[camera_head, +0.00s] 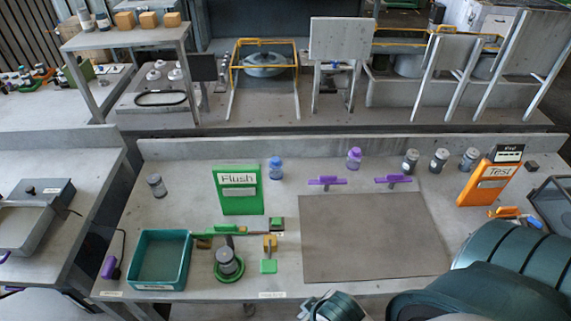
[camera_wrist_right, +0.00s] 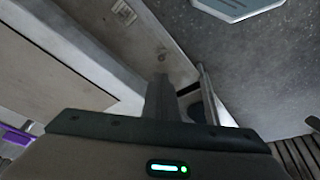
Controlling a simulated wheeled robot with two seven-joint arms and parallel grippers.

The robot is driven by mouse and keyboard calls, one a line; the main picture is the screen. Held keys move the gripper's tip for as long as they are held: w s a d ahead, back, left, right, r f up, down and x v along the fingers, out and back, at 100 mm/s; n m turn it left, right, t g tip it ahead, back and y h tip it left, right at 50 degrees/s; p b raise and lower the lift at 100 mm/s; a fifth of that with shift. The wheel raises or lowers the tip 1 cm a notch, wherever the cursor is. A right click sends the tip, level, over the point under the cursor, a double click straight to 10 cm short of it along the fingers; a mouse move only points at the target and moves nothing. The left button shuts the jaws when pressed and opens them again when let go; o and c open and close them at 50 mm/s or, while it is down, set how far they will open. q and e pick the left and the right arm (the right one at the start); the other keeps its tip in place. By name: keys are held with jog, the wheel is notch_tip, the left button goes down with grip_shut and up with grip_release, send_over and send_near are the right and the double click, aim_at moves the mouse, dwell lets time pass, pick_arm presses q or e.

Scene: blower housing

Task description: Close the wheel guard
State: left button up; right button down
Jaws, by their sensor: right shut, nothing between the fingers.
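I cannot pick out a wheel guard or wheel with certainty in either view. My right gripper (camera_wrist_right: 182,85) shows in the right wrist view, its two grey fingers reaching away from the dark palm. It is shut and holds nothing. A pale edge and a grey speckled surface (camera_wrist_right: 250,75) lie beyond the fingers. A pale blue-grey angular plate (camera_wrist_right: 238,7) is cut off at the top of that view. In the head view, large dark green rounded parts of my right arm cover the lower right. My left gripper is not in view.
The grey bench holds a teal tray (camera_head: 188,260), green Flush sign (camera_head: 239,190), orange Test sign (camera_head: 490,180), several small jars and purple handles (camera_head: 327,181). A brown mat (camera_head: 375,235) lies bare. Behind, a yellow frame (camera_head: 235,80) surrounds a round grey vessel (camera_head: 264,64).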

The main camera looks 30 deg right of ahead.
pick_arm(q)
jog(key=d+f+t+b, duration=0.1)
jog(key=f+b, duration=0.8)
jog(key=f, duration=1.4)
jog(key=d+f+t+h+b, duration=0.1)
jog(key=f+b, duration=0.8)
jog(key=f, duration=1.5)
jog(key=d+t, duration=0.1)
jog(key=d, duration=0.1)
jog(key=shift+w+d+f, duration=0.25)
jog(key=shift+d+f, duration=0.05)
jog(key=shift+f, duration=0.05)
pick_arm(e)
jog(key=a+f+t, duration=0.1)
jog(key=a+f, duration=0.1)
jog(key=f, duration=2.2)
jog(key=a+f+t+y, duration=0.1)
jog(key=a+f, duration=0.1)
jog(key=f, duration=2.2)
jog(key=shift+w+a+t, duration=0.15)
jog(key=shift+a+t, duration=0.15)
jog(key=shift+t, duration=0.1)
jog(key=shift+r, duration=0.1)
